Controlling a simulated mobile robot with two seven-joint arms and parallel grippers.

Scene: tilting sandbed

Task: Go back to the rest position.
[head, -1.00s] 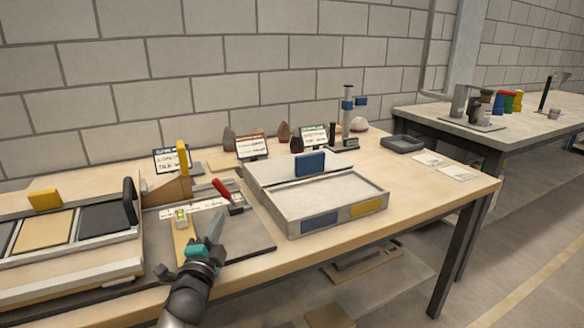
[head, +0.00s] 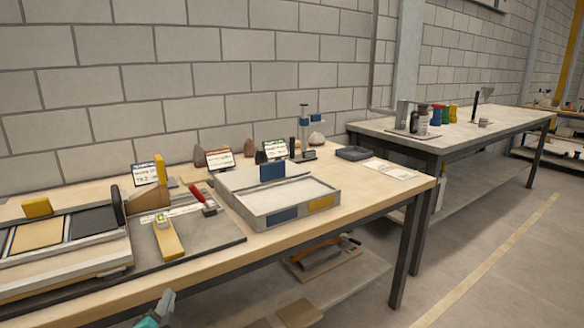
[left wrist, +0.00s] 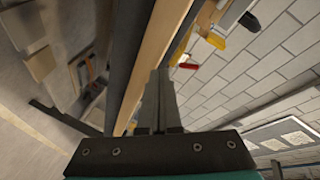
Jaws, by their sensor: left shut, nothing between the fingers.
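My left gripper (head: 166,302) shows at the bottom edge of the head view, in front of the table's front edge and below the tabletop. In the left wrist view its two fingers (left wrist: 157,100) lie together with nothing between them. It touches nothing that I can see. My right gripper is in neither view.
The wooden table (head: 378,208) holds a grey tray (head: 262,219), a yellow level (head: 167,240), a red-handled tool (head: 203,200) and a framed panel of sand strips (head: 122,262). A lower shelf (head: 345,279) carries tools. A second table (head: 450,140) stands behind at right. Floor at right is clear.

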